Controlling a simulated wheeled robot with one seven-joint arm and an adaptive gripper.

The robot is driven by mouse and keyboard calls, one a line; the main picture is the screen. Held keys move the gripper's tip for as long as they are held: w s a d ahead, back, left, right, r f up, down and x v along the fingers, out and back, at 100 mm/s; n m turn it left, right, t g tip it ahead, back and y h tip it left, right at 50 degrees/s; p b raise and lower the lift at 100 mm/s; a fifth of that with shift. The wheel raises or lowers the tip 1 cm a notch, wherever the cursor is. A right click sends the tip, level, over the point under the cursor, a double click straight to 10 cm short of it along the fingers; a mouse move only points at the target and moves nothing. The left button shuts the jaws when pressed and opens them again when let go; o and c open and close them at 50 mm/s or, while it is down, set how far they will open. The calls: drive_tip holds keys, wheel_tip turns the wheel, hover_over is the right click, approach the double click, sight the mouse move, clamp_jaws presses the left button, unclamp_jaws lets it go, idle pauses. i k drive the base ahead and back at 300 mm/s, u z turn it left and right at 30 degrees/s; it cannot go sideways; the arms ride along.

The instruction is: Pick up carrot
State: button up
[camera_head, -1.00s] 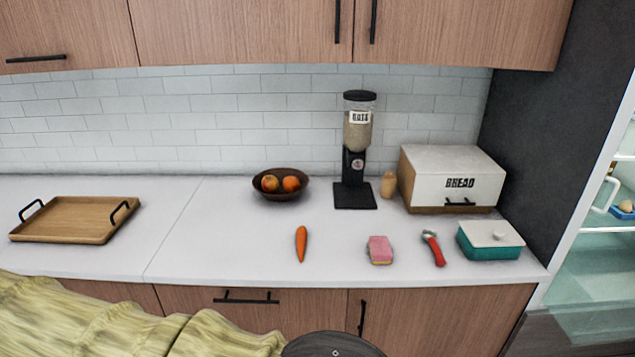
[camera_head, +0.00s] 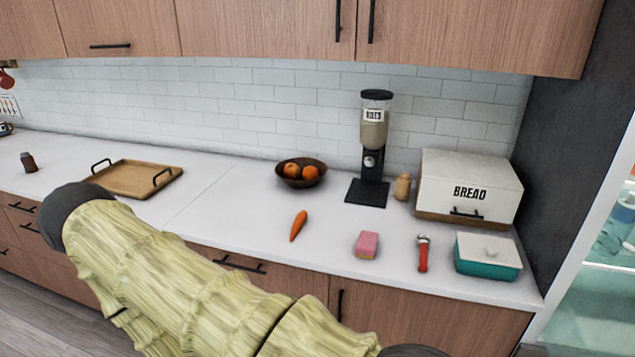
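The orange carrot (camera_head: 298,226) lies on the white countertop (camera_head: 228,213), near its front edge, with its narrow end toward the edge. It is in full view with nothing touching it. My arm, in a pale green wrinkled cover, crosses the lower left of the view in front of the counter. The fingers of my gripper do not show, so whether it is open or shut cannot be seen.
A pink sponge (camera_head: 367,245), a red-handled tool (camera_head: 423,255) and a teal dish (camera_head: 487,257) lie right of the carrot. Behind are a fruit bowl (camera_head: 301,182), a dispenser (camera_head: 371,150) and a bread box (camera_head: 468,187). A wooden tray (camera_head: 133,180) lies left. Upper cabinets overhang.

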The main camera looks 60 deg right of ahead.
sight(300, 217)
drive_tip(key=z, duration=1.45)
